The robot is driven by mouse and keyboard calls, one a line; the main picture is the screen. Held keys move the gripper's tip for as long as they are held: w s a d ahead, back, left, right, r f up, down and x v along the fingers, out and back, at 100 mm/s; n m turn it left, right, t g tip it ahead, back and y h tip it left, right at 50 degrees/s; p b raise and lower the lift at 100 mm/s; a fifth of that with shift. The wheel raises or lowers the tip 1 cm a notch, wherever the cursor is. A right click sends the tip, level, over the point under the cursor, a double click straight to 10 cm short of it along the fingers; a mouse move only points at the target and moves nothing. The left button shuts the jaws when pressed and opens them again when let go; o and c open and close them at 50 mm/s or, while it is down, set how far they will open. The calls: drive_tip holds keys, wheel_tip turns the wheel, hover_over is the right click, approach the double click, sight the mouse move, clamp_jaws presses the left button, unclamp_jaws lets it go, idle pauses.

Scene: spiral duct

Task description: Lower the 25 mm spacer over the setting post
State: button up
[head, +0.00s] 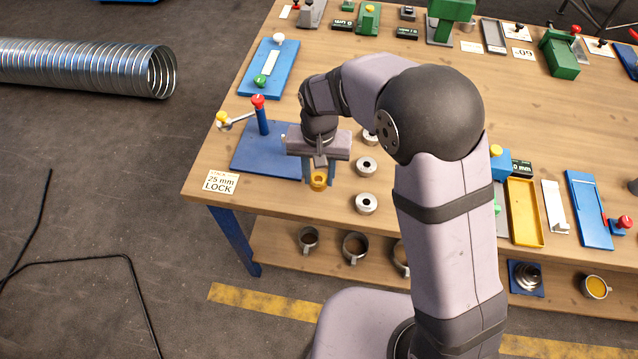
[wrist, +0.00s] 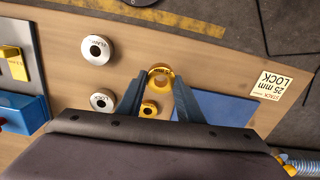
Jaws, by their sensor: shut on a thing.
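My gripper (head: 318,176) is shut on a gold ring-shaped spacer (head: 318,184), held near the front right corner of the blue plate (head: 262,160). A smaller gold ring (wrist: 150,114) shows nearer the camera, between the fingers. A blue upright with a red knob (head: 263,122) stands at the plate's back; I cannot tell whether it is the setting post. My wrist hides part of the plate.
Silver rings (head: 366,204) stand on the table just right of my gripper. A "25 mm LOCK" card (head: 220,183) lies at the front left edge. A yellow-knobbed lever (head: 222,118) is left of the upright. A yellow tray (head: 524,212) lies farther right.

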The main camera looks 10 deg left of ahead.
wheel_tip(320, 180, up, 7)
drive_tip(key=shift+s+f+p, duration=0.15)
drive_tip(key=shift+f+p, duration=0.05)
drive_tip(key=shift+p, duration=0.25)
drive_tip(key=shift+s+p, duration=0.25)
drive_tip(key=shift+p, duration=0.35)
drive_tip(key=w+a+f+p, duration=0.4)
drive_tip(key=w+a+p, duration=0.25)
drive_tip(key=p, duration=0.45)
drive_tip(key=w+a+r, duration=0.5)
drive_tip(key=shift+r, duration=0.25)
drive_tip(key=shift+s+d+r, duration=0.1)
drive_tip(key=shift+d+r, duration=0.05)
drive_tip(key=shift+r, duration=0.4)
